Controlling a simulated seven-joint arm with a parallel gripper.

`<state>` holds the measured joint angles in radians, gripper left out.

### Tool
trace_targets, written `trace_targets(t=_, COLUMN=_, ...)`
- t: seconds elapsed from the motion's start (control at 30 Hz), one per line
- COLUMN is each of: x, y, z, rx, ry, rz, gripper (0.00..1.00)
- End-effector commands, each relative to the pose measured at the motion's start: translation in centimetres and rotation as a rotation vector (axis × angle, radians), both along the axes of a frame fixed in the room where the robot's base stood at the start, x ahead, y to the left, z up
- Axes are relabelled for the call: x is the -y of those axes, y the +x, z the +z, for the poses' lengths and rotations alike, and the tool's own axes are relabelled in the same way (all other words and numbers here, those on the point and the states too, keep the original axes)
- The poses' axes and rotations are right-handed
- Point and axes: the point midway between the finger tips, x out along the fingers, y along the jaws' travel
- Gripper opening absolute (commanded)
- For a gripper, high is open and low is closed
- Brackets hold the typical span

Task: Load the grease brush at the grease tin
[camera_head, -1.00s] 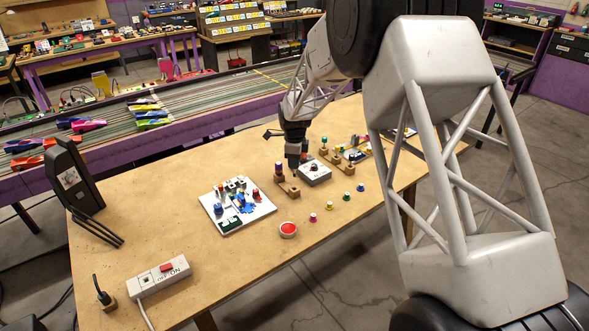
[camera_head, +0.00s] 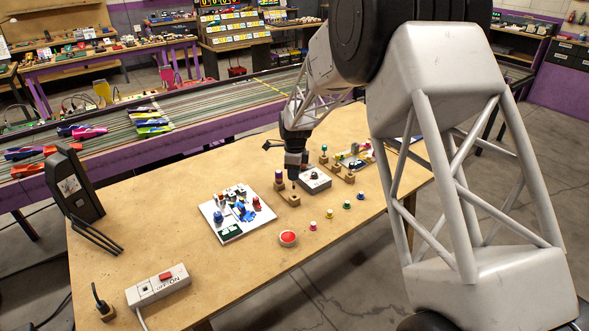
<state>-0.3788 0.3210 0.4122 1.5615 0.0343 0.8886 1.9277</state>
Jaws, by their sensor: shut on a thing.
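My gripper (camera_head: 293,170) points down over a small wooden stand (camera_head: 289,199) in the middle of the table. It is shut on a slim thing, which I take for the grease brush. The thing is mostly hidden by the jaws, and I cannot tell whether its lower end is in the stand or above it. A round tin (camera_head: 288,238) with a red top and pale rim, which looks like the grease tin, stands nearer the front edge, apart from my gripper.
A purple-topped peg (camera_head: 279,178) stands close left of my gripper. A grey box with a knob (camera_head: 315,181) is close right. Small coloured caps (camera_head: 329,213) line the front edge. The table's left middle is clear.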

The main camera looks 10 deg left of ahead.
Motion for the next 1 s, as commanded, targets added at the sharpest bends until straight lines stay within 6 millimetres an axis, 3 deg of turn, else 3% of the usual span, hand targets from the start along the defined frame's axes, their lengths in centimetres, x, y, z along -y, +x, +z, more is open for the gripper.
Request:
trace_targets(t=0.5, x=1.1, y=-12.2, z=-0.7, rx=-0.251, ry=0.067, rz=-0.001, gripper=0.00)
trace_targets(t=0.7, x=1.2, y=-14.0, z=-0.7, rx=-0.287, ry=0.081, rz=0.000, gripper=0.00)
trace_targets(t=1.0, x=1.2, y=-14.1, z=-0.7, rx=-0.290, ry=0.081, rz=0.000, gripper=0.00)
